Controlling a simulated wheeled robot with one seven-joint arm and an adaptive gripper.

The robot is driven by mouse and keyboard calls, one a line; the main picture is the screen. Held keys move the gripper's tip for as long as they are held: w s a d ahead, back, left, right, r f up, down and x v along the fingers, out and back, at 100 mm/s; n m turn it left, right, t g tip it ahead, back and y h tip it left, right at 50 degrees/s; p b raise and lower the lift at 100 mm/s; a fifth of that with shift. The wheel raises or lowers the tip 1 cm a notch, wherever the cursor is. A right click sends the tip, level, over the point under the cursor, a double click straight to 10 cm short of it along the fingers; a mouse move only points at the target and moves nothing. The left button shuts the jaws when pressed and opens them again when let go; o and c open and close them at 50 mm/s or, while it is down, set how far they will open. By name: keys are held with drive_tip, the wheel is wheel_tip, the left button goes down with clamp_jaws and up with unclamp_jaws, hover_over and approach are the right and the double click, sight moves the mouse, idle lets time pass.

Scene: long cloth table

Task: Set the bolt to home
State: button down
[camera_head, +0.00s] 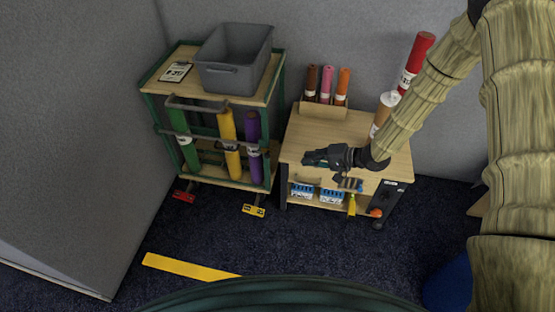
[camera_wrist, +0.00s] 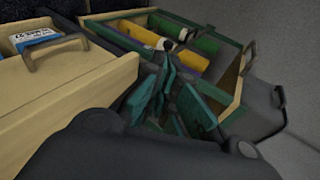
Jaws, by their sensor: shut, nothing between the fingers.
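In the head view, cloth bolts stand in the green-framed cart: a green bolt (camera_head: 183,138), a yellow bolt (camera_head: 228,133) and a purple bolt (camera_head: 252,132). A brown bolt (camera_head: 311,82), a pink bolt (camera_head: 326,84) and an orange bolt (camera_head: 343,84) stand in a holder at the table's back. A red bolt (camera_head: 414,60) and a tan bolt (camera_head: 383,108) are at the back right, partly behind my arm. Which bolt the task means cannot be told. My gripper (camera_head: 308,157) is shut and empty above the table, apart from all bolts; its fingers (camera_wrist: 168,100) show in the wrist view.
The cart (camera_head: 172,58) carries a grey bin (camera_head: 233,77) and a clipboard (camera_head: 176,71). The wooden table (camera_head: 300,133) has blue-labelled boxes (camera_head: 302,190) on its lower shelf and a yellow-handled brush (camera_head: 351,204) at its front. A yellow strip (camera_head: 185,267) lies on open dark carpet.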

sight(268, 153)
drive_tip(key=shift+w+d+r+y+b, duration=0.2)
drive_tip(key=shift+w+r+b, duration=0.1)
drive_tip(key=shift+w, duration=0.25)
drive_tip(key=shift+w+d+r+y+b, duration=0.1)
drive_tip(key=shift+w+r+y+b, duration=0.15)
drive_tip(key=shift+w, duration=0.3)
drive_tip(key=b+x, duration=0.1)
drive_tip(key=x, duration=0.6)
drive_tip(key=b+x, duration=0.1)
drive_tip(key=x, duration=0.5)
drive_tip(key=shift+a+f, duration=0.3)
drive_tip(key=shift+f, duration=0.1)
drive_tip(key=shift+a, duration=0.15)
drive_tip(key=shift+w+a+p, duration=0.15)
drive_tip(key=shift+w+a, duration=0.05)
drive_tip(key=shift+a, duration=0.55)
drive_tip(key=shift+w+a+p, duration=0.15)
drive_tip(key=shift+w+a, duration=0.1)
drive_tip(key=shift+a, duration=0.65)
drive_tip(key=shift+r, duration=0.1)
